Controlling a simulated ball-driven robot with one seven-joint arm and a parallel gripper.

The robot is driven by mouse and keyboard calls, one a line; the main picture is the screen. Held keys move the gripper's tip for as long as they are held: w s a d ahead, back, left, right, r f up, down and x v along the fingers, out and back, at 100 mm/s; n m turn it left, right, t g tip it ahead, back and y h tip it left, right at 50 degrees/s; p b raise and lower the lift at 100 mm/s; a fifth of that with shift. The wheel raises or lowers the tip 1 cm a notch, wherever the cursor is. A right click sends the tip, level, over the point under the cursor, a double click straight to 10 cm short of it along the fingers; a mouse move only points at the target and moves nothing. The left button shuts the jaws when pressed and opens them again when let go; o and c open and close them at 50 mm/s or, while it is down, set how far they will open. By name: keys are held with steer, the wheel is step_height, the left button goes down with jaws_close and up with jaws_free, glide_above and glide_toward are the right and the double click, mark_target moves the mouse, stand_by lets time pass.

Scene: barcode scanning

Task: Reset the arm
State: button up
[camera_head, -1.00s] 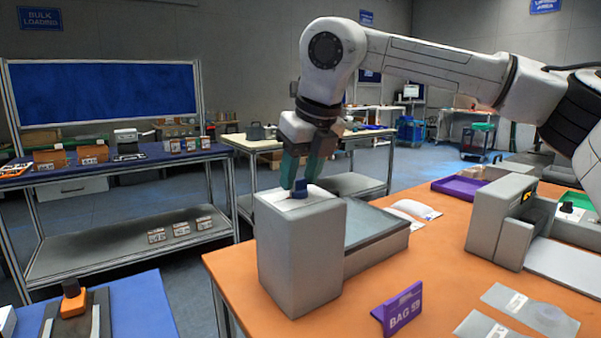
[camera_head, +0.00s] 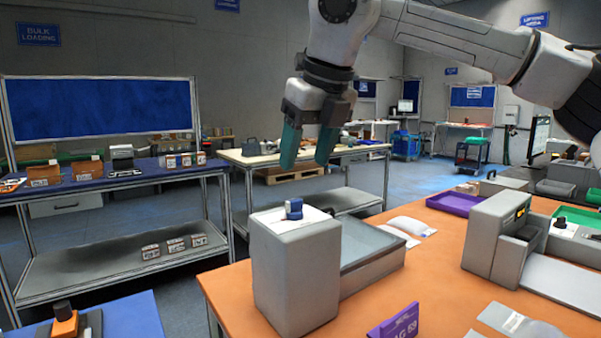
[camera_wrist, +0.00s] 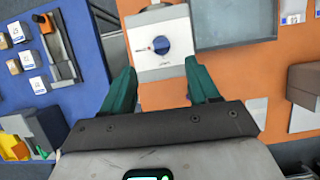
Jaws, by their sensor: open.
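My gripper (camera_head: 307,148) is open and empty, its two green fingers pointing down in the air above the grey machine (camera_head: 297,275) on the orange table. A small blue knob-like item (camera_head: 294,208) sits on the white top of that machine, below and apart from the fingers. In the wrist view the blue item (camera_wrist: 161,45) shows beyond the two spread fingertips (camera_wrist: 161,75), with nothing between them.
The orange table (camera_head: 240,285) also holds a purple "BAG" sign (camera_head: 398,325), a grey scanner-like machine (camera_head: 508,235) and a purple tray (camera_head: 455,202). A blue-topped shelf bench (camera_head: 120,190) stands at left. The space around my raised gripper is clear.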

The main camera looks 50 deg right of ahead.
steer(key=shift+v, duration=1.05)
